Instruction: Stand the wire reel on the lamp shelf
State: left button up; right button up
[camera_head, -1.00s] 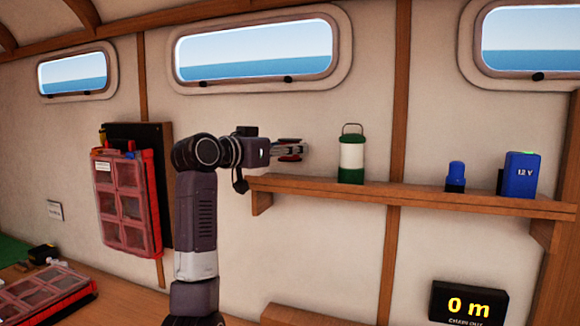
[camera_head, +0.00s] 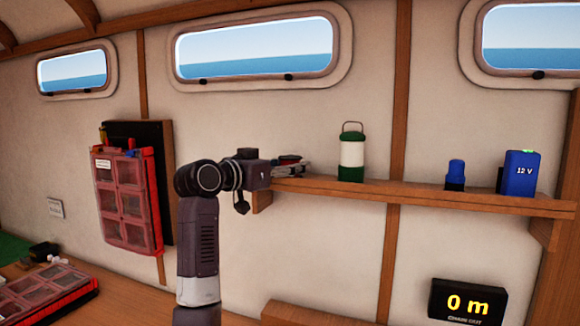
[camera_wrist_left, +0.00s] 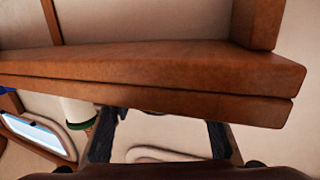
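My left gripper (camera_head: 292,167) is at the left end of the lamp shelf (camera_head: 440,198), low over it and left of the lantern (camera_head: 351,158). In the left wrist view the picture is upside down. The gripper's two dark fingers (camera_wrist_left: 160,135) stand well apart there, and the shelf (camera_wrist_left: 150,75) hides their tips. I see no wire reel clearly in either view. My right gripper is out of view.
The green and white lantern, a small blue bottle-like item (camera_head: 455,174) and a blue 12 V box (camera_head: 520,173) stand on the shelf. The shelf is free between lantern and bottle. A red organizer (camera_head: 126,200) hangs at left.

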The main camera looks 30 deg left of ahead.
pick_arm(q)
jog(key=shift+o, duration=0.2)
jog(key=shift+r, duration=0.1)
jog(key=s+a+b, duration=0.1)
jog(key=s+b, duration=0.3)
jog(key=s, duration=0.8)
jog(key=shift+r, duration=0.35)
jog(key=shift+r, duration=0.1)
